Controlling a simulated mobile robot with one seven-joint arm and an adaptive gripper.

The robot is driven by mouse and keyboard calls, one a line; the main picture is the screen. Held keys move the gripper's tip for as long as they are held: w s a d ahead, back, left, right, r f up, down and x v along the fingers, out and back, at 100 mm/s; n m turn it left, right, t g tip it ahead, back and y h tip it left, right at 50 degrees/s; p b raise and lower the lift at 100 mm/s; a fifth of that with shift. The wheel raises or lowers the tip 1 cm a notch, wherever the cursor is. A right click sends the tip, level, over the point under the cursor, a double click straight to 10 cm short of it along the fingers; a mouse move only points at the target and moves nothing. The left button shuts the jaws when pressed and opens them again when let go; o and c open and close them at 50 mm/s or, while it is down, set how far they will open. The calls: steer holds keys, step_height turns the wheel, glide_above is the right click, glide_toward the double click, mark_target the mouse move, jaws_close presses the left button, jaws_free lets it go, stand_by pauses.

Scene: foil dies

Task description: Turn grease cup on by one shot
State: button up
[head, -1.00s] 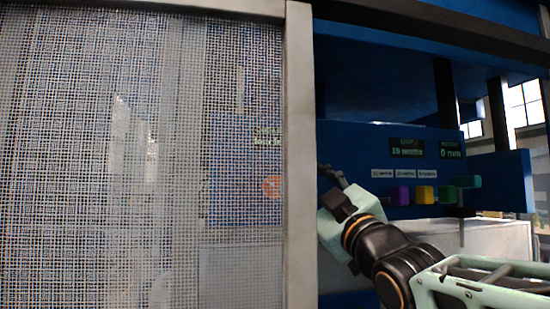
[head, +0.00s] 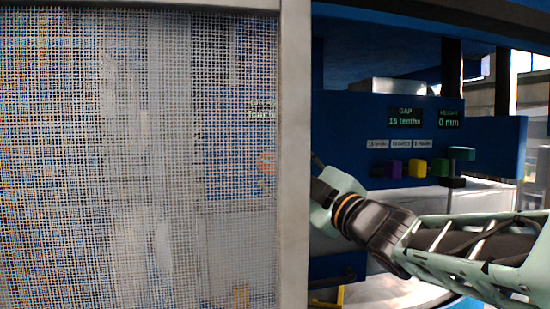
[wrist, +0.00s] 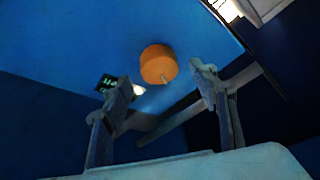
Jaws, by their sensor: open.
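An orange round knob (wrist: 158,64), which looks like the grease cup, sits on a blue face in the wrist view. It has a small pale pointer mark at its lower right edge. My gripper (wrist: 164,80) is open, with one finger on each side of the knob in the picture. No contact with it shows, and I cannot tell the distance left. In the head view, an orange round shape (head: 266,162) shows dimly through the mesh.
A mesh guard (head: 140,150) and its grey post (head: 294,150) stand at the left. The blue panel has a GAP display (head: 405,117) reading 15 tenths and a HEIGHT display (head: 450,118) reading 0 mm.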

steer(key=shift+p+x, duration=0.55)
steer(key=shift+x, duration=2.05)
steer(key=shift+d, duration=0.1)
steer(key=c, duration=1.2)
